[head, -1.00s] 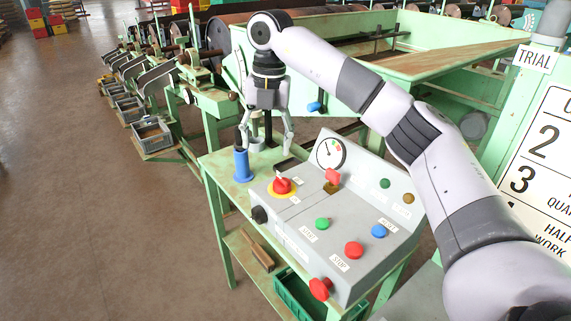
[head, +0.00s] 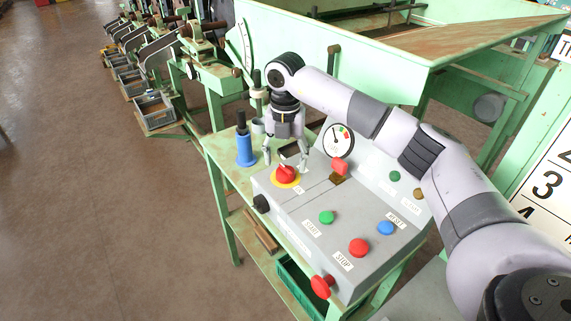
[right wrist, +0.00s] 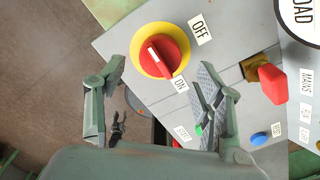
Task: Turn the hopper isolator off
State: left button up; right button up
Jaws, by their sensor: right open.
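The isolator, a red rotary knob (head: 286,174) on a yellow disc, sits at the back left of the grey control panel (head: 315,205). In the right wrist view the knob (right wrist: 172,47) has a white stripe slanting down toward the ON label (right wrist: 181,85); the OFF label (right wrist: 200,28) is at the upper right of the disc. My right gripper (head: 287,162) points down over the knob, open and empty. In the right wrist view its fingers (right wrist: 161,68) stand apart on either side of the knob's lower part. Contact cannot be told. My left gripper is not in view.
A red lever (head: 340,167) and a round gauge (head: 339,141) are right of the knob. Green (head: 326,217), red (head: 359,247) and blue (head: 386,228) buttons lie nearer the front. A blue cylinder (head: 245,150) with a dark top stands on the table, left of the panel.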

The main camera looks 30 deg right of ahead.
aim_at(285, 169)
notch_tip(285, 169, down, 2)
jog(key=shift+f, duration=0.2)
jog(key=shift+f+p, duration=0.3)
jog(key=shift+f, duration=0.25)
jog(key=c, duration=1.1)
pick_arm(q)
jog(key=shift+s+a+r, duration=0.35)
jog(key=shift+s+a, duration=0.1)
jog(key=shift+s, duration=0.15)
pick_arm(e)
jog(key=shift+c, duration=0.2)
